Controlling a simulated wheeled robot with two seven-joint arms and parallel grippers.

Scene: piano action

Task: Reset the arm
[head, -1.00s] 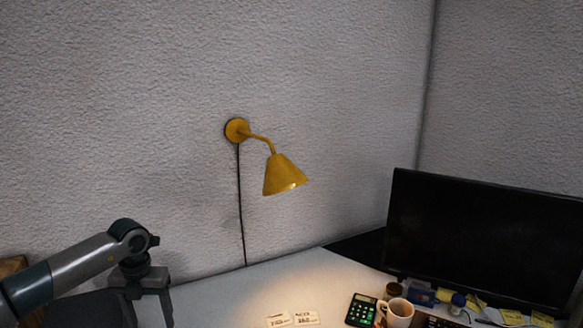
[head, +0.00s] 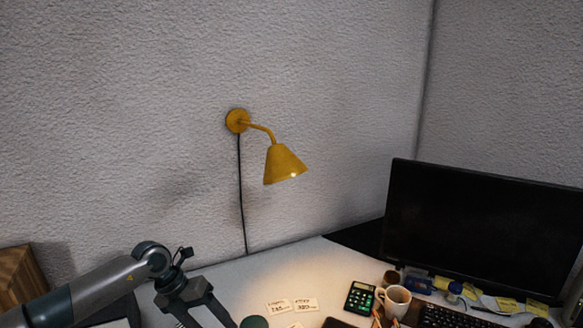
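My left arm (head: 110,285) comes in from the lower left, over the near left part of the desk. Its gripper (head: 203,316) points down and to the right, with its two fingers spread apart and nothing seen between them. The fingertips run close to or past the bottom edge of the head view. My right arm and gripper are not in view.
A white desk (head: 240,283) holds paper notes (head: 292,306), a calculator (head: 360,297), a mug (head: 397,300), a keyboard (head: 445,316) and a dark monitor (head: 480,225). A lit yellow lamp (head: 284,165) hangs on the wall. A wooden object (head: 20,272) stands far left.

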